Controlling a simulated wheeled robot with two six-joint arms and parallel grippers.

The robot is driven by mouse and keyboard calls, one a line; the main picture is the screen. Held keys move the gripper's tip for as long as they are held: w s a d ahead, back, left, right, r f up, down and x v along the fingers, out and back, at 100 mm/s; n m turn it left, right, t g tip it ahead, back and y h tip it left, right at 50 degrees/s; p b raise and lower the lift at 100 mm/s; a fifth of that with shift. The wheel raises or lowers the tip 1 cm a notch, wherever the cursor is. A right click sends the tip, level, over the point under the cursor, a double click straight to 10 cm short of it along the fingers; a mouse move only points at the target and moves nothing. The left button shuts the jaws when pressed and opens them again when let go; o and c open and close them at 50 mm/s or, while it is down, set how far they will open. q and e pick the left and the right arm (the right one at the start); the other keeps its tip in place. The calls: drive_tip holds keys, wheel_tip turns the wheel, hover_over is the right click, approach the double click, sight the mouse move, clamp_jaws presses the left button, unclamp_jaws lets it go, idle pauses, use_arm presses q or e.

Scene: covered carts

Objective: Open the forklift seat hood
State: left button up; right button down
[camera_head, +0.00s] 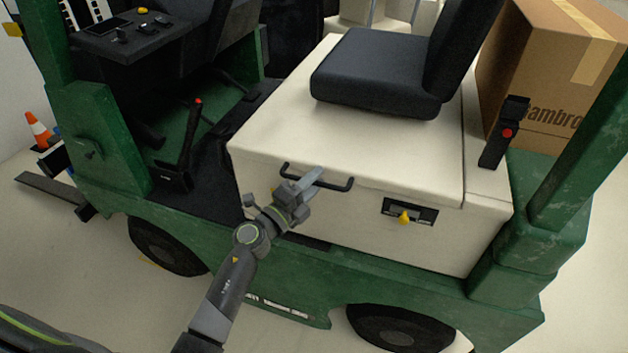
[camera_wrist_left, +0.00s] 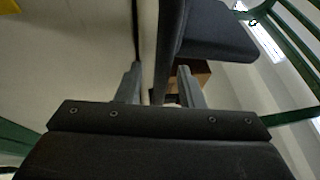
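The forklift seat hood (camera_head: 290,120) is a cream box cover with a black seat (camera_head: 375,75) on top, and it looks closed. A black bar handle (camera_head: 335,185) is on its front face near the top edge. My left gripper (camera_head: 308,182) is at the left part of this handle. In the left wrist view its two fingers (camera_wrist_left: 160,88) stand apart, with a dark bar, seemingly the handle (camera_wrist_left: 170,40), between them. I cannot tell whether they touch it. A latch with a yellow key or knob (camera_head: 405,216) is right of the handle. My right gripper is not in view.
The green forklift body (camera_head: 290,275) surrounds the hood. A steering console (camera_head: 130,35) and a red-tipped lever (camera_head: 192,140) are at left. A cardboard box (camera_head: 550,70) and a black lever with a red button (camera_head: 506,132) are behind right. The floor in front is clear.

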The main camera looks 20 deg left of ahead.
use_arm(q)
drive_tip(key=shift+w, duration=0.1)
clamp_jaws()
drive_tip(key=shift+r, duration=0.1)
idle(0.3)
